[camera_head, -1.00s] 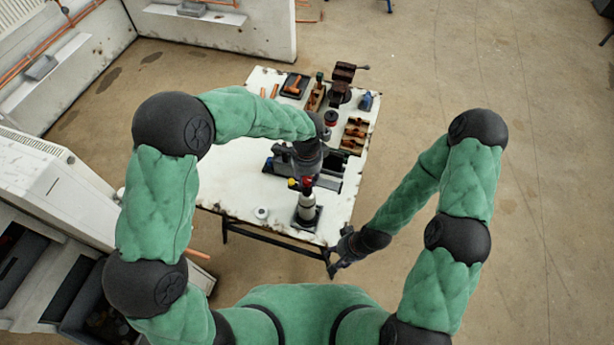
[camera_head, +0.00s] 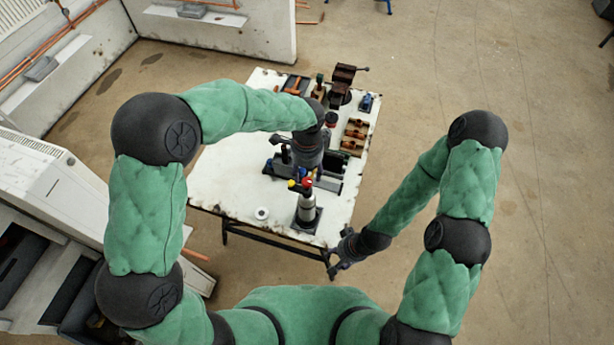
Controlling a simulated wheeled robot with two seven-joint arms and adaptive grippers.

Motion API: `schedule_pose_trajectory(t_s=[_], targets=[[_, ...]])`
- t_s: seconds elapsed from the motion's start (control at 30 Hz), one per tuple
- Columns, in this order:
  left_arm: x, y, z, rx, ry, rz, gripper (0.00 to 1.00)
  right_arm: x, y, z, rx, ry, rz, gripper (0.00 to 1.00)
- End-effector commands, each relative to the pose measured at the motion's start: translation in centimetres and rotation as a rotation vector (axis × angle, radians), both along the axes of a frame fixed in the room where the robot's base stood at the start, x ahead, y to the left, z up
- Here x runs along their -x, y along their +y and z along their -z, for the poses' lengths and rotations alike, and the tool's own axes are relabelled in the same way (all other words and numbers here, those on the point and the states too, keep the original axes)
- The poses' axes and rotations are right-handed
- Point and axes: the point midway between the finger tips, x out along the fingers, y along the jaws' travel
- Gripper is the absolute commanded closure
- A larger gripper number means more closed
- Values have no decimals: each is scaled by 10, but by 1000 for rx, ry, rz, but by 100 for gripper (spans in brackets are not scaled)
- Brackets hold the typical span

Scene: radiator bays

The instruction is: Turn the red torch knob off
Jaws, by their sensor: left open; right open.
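The torch (camera_head: 306,207) stands upright on a dark base near the front edge of the white table. Its red knob (camera_head: 308,182) shows at the top, with small yellow and blue parts close by. My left gripper (camera_head: 302,174) reaches down over the table from behind the torch, right by its top. It is open, but its fingertips are small and partly hidden, and I cannot tell whether they touch the knob. My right gripper (camera_head: 336,269) is open and empty, low beside the table's front right corner.
The white table (camera_head: 232,180) is bare on its left, apart from a small white roll (camera_head: 262,213). A dark tray (camera_head: 335,172) lies behind the torch. A vise (camera_head: 342,82) and wooden holders (camera_head: 355,136) stand farther back. The floor on the right is clear.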

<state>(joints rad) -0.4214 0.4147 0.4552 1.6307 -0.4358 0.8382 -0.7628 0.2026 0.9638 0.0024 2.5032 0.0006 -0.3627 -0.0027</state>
Motion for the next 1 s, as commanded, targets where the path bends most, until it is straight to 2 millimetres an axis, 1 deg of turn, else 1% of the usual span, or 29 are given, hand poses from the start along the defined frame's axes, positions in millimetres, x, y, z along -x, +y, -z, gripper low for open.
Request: schedule_pose_trajectory(t_s=[0.03,0.2,0.3,0.4,0.6,1.0], targets=[[-1,-1,-12,3,-4,-1,45,0,0,0,0,0,0,49],[0,-1,-44,2,-3,0,45,0,0,0,0,0,0,49],[0,0,-57,2,-1,-1,45,0,0,0,0,0,0,49],[0,0,-66,1,-1,-1,45,0,0,0,0,0,0,49],[0,0,-73,1,1,0,45,0,0,0,0,0,0,49],[0,0,-73,0,1,0,45,0,0,0,0,0,0,49]])
